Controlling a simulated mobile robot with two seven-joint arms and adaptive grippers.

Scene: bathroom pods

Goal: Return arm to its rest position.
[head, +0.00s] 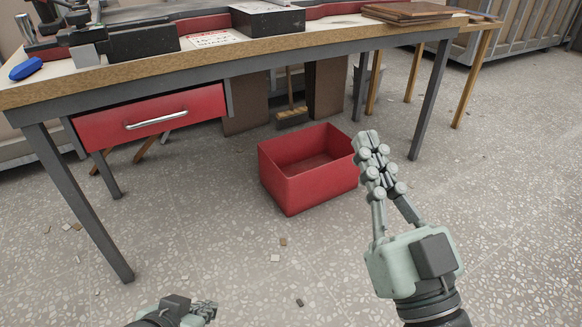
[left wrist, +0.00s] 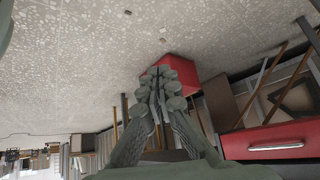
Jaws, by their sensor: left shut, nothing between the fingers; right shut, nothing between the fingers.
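My left gripper (head: 208,310) shows low at the bottom edge of the head view, partly cut off by the frame. In the left wrist view its fingers (left wrist: 160,75) are closed together and empty. My right gripper (head: 366,140) is in the right half of the head view, pointing up and away over the floor. Its fingers are closed together with nothing between them. It overlaps the right edge of the red bin in the picture; I cannot tell the gap between them.
A workbench (head: 280,48) with a red drawer (head: 150,118) stands ahead. A red open bin (head: 300,188) sits on the floor by it. Dark boxes, a blue object (head: 26,69) and brown boards (head: 412,12) lie on top. The floor in front is mostly clear, with small chips.

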